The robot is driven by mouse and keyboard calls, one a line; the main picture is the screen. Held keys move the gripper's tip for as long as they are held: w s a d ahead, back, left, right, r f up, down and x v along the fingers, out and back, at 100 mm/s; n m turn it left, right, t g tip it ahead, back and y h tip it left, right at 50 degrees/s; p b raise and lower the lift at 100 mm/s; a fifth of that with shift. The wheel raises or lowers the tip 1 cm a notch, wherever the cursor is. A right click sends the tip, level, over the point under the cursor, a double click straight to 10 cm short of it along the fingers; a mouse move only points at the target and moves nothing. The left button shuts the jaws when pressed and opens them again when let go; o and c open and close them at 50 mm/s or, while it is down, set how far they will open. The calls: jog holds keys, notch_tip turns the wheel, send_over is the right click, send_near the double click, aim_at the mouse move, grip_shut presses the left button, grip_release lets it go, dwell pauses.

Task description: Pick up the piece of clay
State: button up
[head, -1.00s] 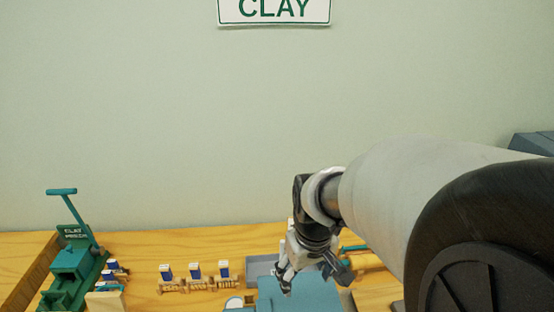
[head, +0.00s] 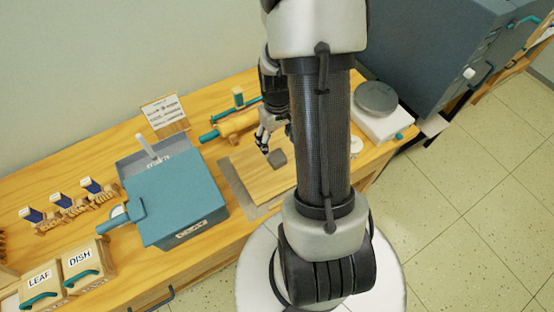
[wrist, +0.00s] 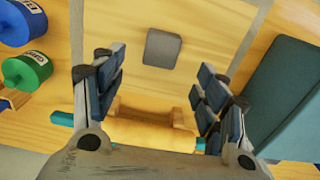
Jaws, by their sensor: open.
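The piece of clay (head: 277,158) is a small grey block with rounded corners. It lies on a square wooden board (head: 258,181) on the bench. In the wrist view the clay (wrist: 163,47) lies flat on the pale board, ahead of the fingers and roughly midway between them. My gripper (head: 264,142) is open and empty, just to the left of the clay in the head view. In the wrist view my gripper (wrist: 160,80) has its fingers spread wide, apart from the clay. My arm hides part of the board's right side.
A rolling pin (head: 235,124) with teal handles lies behind the board. A blue box (head: 178,200) stands left of it, with LEAF (head: 38,287) and DISH (head: 88,265) boxes further left. A white scale-like stand (head: 385,124) is at right. Blue and green jars show in the wrist view.

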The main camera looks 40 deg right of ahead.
aim_at(277, 158)
notch_tip(277, 158, down, 9)
jog(key=b, duration=0.3)
jog(key=shift+a+r, duration=0.1)
jog(key=shift+r, duration=0.15)
jog(key=shift+c, duration=0.3)
jog(key=c, duration=1.2)
